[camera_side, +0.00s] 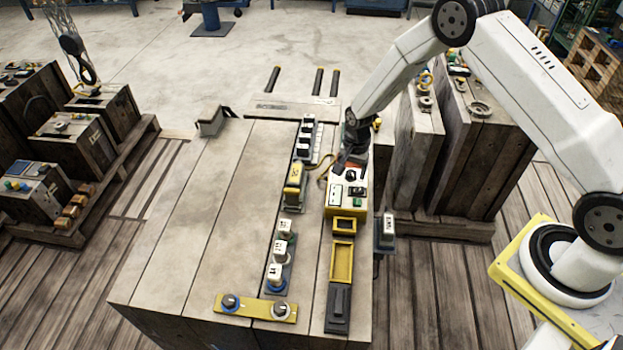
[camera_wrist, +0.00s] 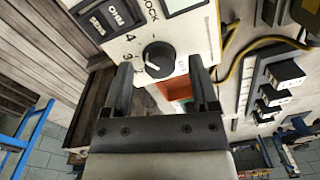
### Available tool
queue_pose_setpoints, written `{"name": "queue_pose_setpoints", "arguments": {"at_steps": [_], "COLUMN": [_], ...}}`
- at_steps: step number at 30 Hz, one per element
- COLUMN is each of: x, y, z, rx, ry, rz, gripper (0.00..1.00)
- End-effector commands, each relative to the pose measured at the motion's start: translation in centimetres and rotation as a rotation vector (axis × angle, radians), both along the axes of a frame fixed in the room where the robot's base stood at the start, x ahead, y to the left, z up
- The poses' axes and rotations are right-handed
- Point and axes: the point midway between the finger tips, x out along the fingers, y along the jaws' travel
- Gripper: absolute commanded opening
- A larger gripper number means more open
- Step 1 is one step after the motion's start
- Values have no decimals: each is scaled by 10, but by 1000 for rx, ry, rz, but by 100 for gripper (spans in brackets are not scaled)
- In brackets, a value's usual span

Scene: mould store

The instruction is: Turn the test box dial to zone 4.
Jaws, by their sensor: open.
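The test box (camera_side: 347,203), white on top with a yellow body, stands on the wooden bench in the side view. Its white panel fills the top of the wrist view. The black round dial (camera_wrist: 158,57) sits on this panel, with a printed 4 at its upper left and a 3 at its left. A white mark on the dial's lower left side points roughly left, below the 3; the exact setting is hard to read. My gripper (camera_wrist: 161,66) is open, with one finger on each side of the dial. Contact cannot be told. In the side view my gripper (camera_side: 350,160) partly hides the box's far end.
A row of black switches (camera_wrist: 275,90) lies right of the box in the wrist view, with a yellow cable (camera_wrist: 240,55) between. In the side view, a yellow tray (camera_side: 342,262) and a yellow two-knob plate (camera_side: 257,307) lie nearer.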

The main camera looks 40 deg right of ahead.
Motion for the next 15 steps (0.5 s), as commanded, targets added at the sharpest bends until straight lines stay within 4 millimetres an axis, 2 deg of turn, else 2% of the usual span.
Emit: {"name": "queue_pose_setpoints", "arguments": {"at_steps": [8, 15], "x": [0, 0], "y": [0, 0], "z": [5, 26], "rx": [0, 0], "ry": [0, -1], "rz": [0, 0], "gripper": [76, 76]}}
